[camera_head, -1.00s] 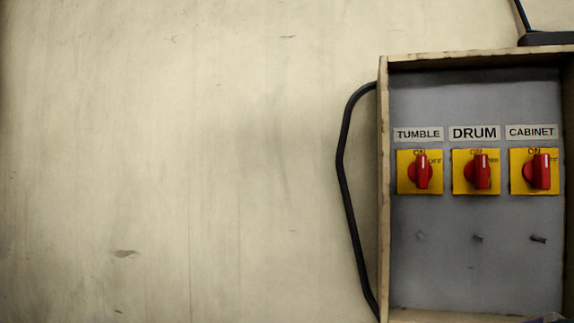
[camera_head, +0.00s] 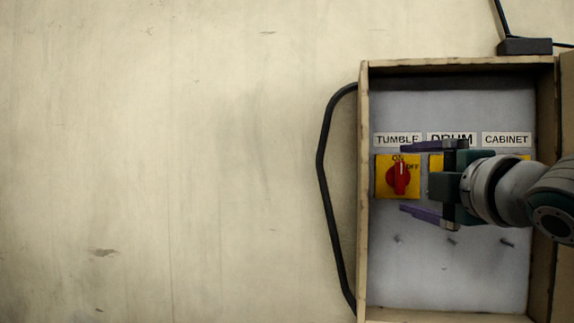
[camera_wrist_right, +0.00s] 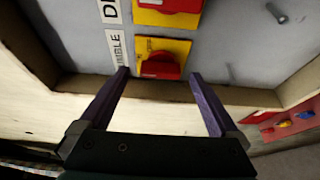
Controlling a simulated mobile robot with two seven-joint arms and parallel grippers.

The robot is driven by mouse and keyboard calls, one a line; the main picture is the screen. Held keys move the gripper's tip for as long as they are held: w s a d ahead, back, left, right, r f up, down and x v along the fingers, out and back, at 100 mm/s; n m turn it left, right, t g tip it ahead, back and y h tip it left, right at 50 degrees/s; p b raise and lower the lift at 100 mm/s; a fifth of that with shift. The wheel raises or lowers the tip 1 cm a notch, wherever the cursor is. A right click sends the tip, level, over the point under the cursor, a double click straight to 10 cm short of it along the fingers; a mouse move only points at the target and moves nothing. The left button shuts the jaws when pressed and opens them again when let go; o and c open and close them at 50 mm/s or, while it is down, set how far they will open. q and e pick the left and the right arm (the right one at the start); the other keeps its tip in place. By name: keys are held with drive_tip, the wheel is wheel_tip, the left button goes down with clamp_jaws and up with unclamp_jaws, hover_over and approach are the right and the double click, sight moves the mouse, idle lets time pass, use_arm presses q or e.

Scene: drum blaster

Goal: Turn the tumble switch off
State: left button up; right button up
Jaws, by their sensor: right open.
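The tumble switch (camera_head: 399,178) is a red knob on a yellow plate under the TUMBLE label (camera_head: 397,139). Its handle stands vertical, with its white mark up toward ON. It also shows in the right wrist view (camera_wrist_right: 161,68), between and ahead of the fingers. My right gripper (camera_head: 404,180) reaches in from the right, open and empty. In the head view its two purple fingers lie above and below the knob's level; in the right wrist view the gripper (camera_wrist_right: 160,73) has a finger on either side of the knob. I cannot tell whether they touch it. My left gripper is not in view.
A wooden-framed box (camera_head: 364,230) surrounds the grey panel. My right arm hides most of the drum and cabinet switches. A black cable (camera_head: 322,170) runs along the box's left side. The wall (camera_head: 170,160) farther left is clear.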

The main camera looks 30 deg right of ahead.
drive_tip(key=shift+p+x, duration=0.4)
drive_tip(key=shift+x, duration=0.7)
drive_tip(key=shift+c, duration=0.2)
drive_tip(key=shift+f, duration=0.1)
drive_tip(key=c, duration=1.3)
